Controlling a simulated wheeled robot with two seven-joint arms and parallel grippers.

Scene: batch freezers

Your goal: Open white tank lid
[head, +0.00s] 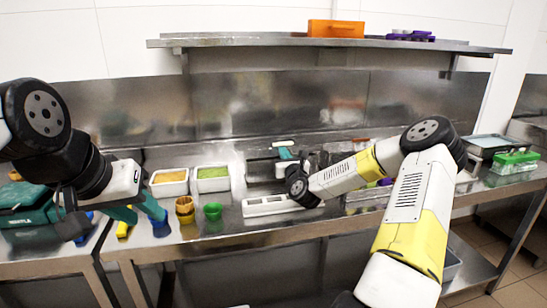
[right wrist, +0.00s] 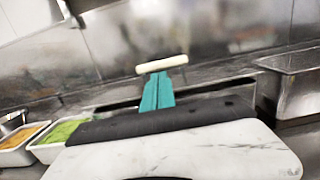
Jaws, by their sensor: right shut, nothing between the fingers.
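A whitish bar (head: 283,143), perhaps the lid's handle, is at the back of the counter. In the right wrist view this bar (right wrist: 162,65) lies across the tips of my right gripper (right wrist: 157,78). The teal fingers are together with nothing between them; whether they touch the bar is unclear. In the head view my right gripper (head: 286,153) is partly hidden by its wrist. A metal container (right wrist: 215,90) shows behind the gripper; I cannot tell whether the lid is on it. My left gripper (head: 138,212) hangs at the left with its teal fingers apart.
Two white tubs (head: 169,183) (head: 212,179) hold orange and green contents. Yellow (head: 185,209) and green (head: 212,212) cups stand in front. A white slotted box (head: 270,205) lies near the right wrist. A metal shelf (head: 235,41) runs above. A green box (head: 515,162) is far right.

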